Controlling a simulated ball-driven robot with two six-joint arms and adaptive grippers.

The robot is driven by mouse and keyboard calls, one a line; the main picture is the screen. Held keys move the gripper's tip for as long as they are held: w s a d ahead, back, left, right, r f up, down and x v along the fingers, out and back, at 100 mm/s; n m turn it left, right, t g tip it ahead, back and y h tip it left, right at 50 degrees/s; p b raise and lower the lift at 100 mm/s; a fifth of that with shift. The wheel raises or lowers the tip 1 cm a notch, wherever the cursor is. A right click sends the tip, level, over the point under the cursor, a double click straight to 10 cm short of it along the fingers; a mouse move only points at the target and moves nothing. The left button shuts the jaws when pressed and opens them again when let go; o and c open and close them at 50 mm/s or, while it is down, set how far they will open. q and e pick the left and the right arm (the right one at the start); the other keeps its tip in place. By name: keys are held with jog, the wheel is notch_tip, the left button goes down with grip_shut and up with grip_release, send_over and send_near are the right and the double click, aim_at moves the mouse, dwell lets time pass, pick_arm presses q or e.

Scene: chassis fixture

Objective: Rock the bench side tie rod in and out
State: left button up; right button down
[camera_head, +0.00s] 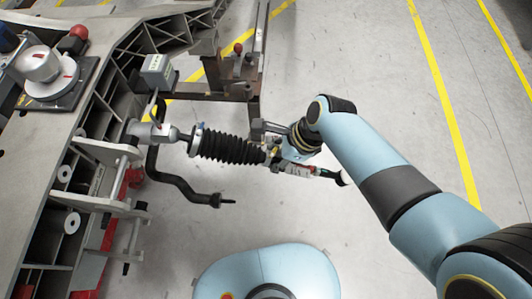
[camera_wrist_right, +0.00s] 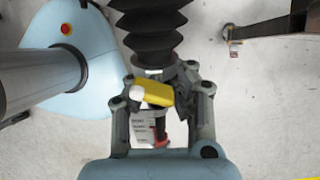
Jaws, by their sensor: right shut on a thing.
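The tie rod reaches out to the right from the bench side fixture, with a ribbed black bellows (camera_head: 229,147) around its middle part. The same bellows (camera_wrist_right: 150,28) hangs in at the top of the right wrist view. My right gripper (camera_head: 271,146) is shut on the rod just outboard of the bellows. In the right wrist view its two fingers (camera_wrist_right: 161,90) stand on either side of the rod, beside a yellow piece (camera_wrist_right: 155,94) with a pale end. A white printed label (camera_wrist_right: 145,130) shows below it. The fingers partly hide the rod. My left gripper is out of view.
The grey bench frame (camera_head: 103,95) fills the left side, with a round white part (camera_head: 40,65) on top. A bent black bar (camera_head: 180,184) hangs below the rod. A brown steel stand (camera_head: 238,88) is behind. Open floor (camera_head: 370,75) lies to the right.

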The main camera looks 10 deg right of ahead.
jog(key=shift+s+d+p, duration=0.1)
jog(key=shift+s+p, duration=0.25)
jog(key=shift+s, duration=0.1)
jog(key=shift+s+d+f, duration=0.15)
jog(key=shift+d, duration=0.25)
dwell(0.4)
jog(key=shift+a, duration=0.3)
jog(key=shift+w+a, duration=0.2)
jog(key=shift+a, duration=0.15)
jog(key=shift+w+a, duration=0.1)
jog(key=shift+a, duration=0.15)
jog(key=shift+d+r+p, duration=0.2)
jog(key=shift+p, duration=0.2)
jog(key=shift+d, duration=0.1)
dwell(0.3)
jog(key=c, duration=1.1)
grip_release()
jog(key=shift+s+d, duration=0.15)
jog(key=shift+s, duration=0.05)
jog(key=shift+w, duration=0.15)
